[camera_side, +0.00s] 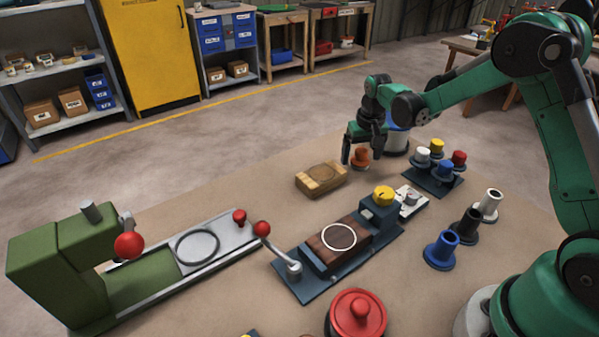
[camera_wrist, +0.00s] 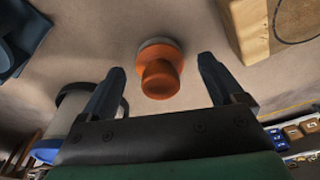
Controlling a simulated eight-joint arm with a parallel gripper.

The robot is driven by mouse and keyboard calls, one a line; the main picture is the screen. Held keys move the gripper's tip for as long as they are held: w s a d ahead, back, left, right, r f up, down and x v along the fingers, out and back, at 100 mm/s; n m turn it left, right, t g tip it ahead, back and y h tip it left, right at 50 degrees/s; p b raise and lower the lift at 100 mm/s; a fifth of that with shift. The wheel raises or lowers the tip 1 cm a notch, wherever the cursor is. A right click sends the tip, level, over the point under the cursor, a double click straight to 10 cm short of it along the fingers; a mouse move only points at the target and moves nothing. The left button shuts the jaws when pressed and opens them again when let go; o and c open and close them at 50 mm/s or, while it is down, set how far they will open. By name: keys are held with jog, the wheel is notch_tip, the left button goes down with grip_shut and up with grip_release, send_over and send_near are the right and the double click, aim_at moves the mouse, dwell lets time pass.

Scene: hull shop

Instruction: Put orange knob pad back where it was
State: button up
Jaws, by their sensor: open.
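The orange knob pad (camera_side: 361,157) stands on the tan work surface in the side view, between the wooden block and the knob rack. In the wrist view the orange knob pad (camera_wrist: 161,77) shows an orange knob over a pale grey round base. My gripper (camera_side: 361,160) is open, with its fingers around the pad. In the wrist view my gripper (camera_wrist: 160,85) has a finger on each side of the pad, with a clear gap to each. A dark blue rack (camera_side: 437,182) to the right holds several knob pads, white, yellow, red and blue.
A wooden block with a ring mark (camera_side: 309,186) lies left of my gripper. A white and blue cylinder (camera_side: 397,142) stands close behind it. Ahead are a blue fixture (camera_side: 311,287), a green machine (camera_side: 45,262), a red-lidded pot (camera_side: 357,316) and cups (camera_side: 441,251).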

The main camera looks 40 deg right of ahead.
aim_at(363, 165)
notch_tip(363, 165, up, 11)
jog(key=s, duration=0.1)
jog(key=s+a+r+n+t, duration=0.1)
jog(key=s+a+n+t, duration=0.3)
jog(key=s+a, duration=0.8)
jog(key=shift+s+a+r+n+t+y, duration=0.2)
jog(key=shift+s+r+n+t+y, duration=0.25)
jog(key=shift+t, duration=0.45)
jog(key=shift+s+f, duration=0.1)
jog(key=shift+f, duration=0.05)
